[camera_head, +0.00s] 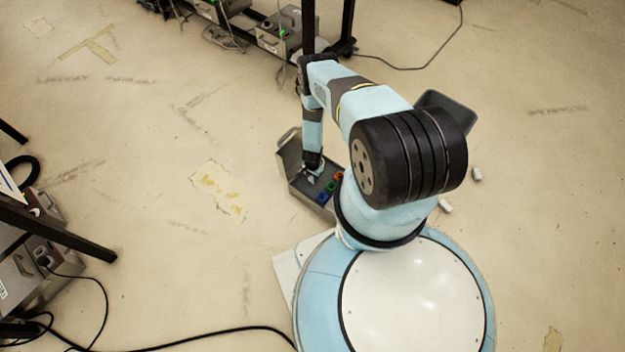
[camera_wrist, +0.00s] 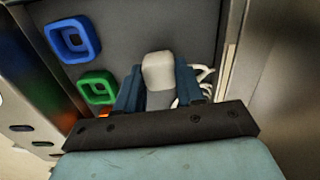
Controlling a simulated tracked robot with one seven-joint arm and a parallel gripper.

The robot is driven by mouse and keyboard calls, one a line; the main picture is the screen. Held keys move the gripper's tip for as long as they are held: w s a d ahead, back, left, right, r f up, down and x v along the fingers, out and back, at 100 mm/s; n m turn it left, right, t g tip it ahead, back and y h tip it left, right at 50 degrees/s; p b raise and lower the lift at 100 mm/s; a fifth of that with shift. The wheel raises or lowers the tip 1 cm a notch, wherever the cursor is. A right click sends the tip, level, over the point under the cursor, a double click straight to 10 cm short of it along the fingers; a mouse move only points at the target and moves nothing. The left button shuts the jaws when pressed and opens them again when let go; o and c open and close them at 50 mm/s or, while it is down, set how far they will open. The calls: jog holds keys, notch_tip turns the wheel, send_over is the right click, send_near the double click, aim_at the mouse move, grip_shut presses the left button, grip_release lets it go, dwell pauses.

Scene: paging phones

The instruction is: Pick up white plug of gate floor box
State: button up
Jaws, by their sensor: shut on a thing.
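The white plug (camera_wrist: 158,70) stands between the two blue fingers of my gripper (camera_wrist: 160,90) in the wrist view. The fingers are shut on it, one on each side. Pale cable coils lie just right of the fingers. In the head view my gripper (camera_head: 314,170) reaches down into the open grey floor box (camera_head: 300,190). The plug is too small to make out there. In the wrist view, a blue socket frame (camera_wrist: 72,40) and a green one (camera_wrist: 97,88) are on the box's grey panel, left of the gripper. An orange one is mostly hidden by the gripper.
Two small white pieces (camera_head: 445,205) (camera_head: 477,174) lie on the floor right of my arm. A dark grey bin (camera_head: 452,108) is behind the arm. A rack with a black post (camera_head: 348,20) stands at the back. Black cables cross the floor at lower left.

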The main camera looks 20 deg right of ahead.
aim_at(312, 177)
jog(key=shift+r, duration=0.15)
jog(key=shift+w+r, duration=0.1)
jog(key=shift+r, duration=0.2)
notch_tip(312, 177, up, 2)
jog(key=shift+r, duration=0.1)
jog(key=s+a+r, duration=0.1)
jog(key=s+r, duration=0.9)
jog(key=s, duration=0.4)
jog(key=w+d, duration=0.7)
jog(key=d, duration=0.1)
jog(key=shift+d, duration=0.15)
jog(key=shift+f, duration=0.15)
